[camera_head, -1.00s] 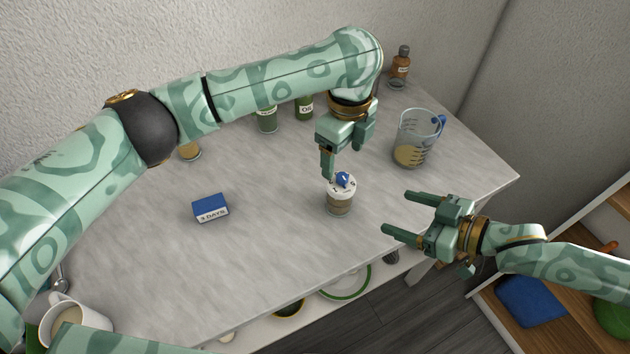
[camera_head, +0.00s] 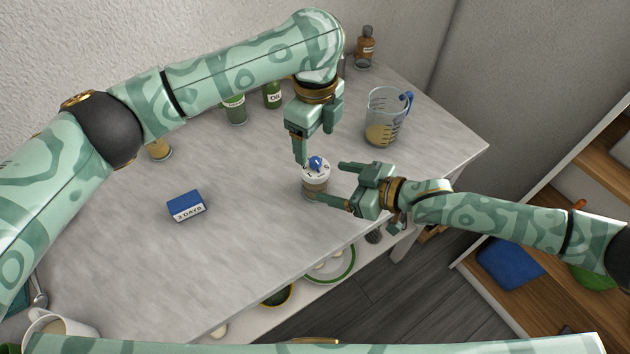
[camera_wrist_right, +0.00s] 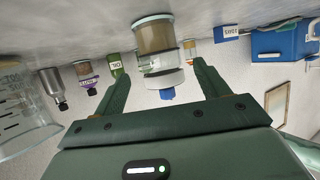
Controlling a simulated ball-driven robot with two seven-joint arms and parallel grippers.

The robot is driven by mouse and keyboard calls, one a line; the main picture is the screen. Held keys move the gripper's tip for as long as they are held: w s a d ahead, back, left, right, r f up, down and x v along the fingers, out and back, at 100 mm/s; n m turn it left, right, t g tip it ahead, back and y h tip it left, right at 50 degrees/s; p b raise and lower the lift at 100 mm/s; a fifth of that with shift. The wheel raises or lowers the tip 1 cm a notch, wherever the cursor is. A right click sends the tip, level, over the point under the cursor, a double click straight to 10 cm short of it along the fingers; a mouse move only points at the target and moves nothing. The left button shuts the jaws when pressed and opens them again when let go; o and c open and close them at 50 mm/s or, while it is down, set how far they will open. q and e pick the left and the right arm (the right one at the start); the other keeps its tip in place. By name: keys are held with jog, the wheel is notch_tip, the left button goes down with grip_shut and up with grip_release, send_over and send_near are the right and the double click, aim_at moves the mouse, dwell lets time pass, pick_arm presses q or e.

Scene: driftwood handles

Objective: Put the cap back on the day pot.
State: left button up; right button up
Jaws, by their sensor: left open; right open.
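The day pot (camera_head: 315,187) is a small clear jar with tan contents, standing upright near the table's front edge. Its white cap (camera_head: 315,168) with a blue knob (camera_head: 316,162) sits on top. In the right wrist view the pot (camera_wrist_right: 155,38) appears upside down, with the cap (camera_wrist_right: 165,79) on its mouth, looking slightly off-centre; I cannot tell if it is seated. My left gripper (camera_head: 315,147) is open just above the cap, one fingertip close to the knob. My right gripper (camera_head: 331,181) is open, its fingers reaching around the pot's sides; contact is unclear.
A measuring jug (camera_head: 386,118) and brown bottle (camera_head: 366,48) stand at the back right. Green jars (camera_head: 272,96) stand behind my left gripper. A blue "3 DAYS" block (camera_head: 186,206) lies left of the pot. A mug (camera_head: 58,328) is at front left. The middle table is clear.

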aim_at(315, 178)
jog(key=x, duration=0.6)
jog(key=shift+a, duration=0.25)
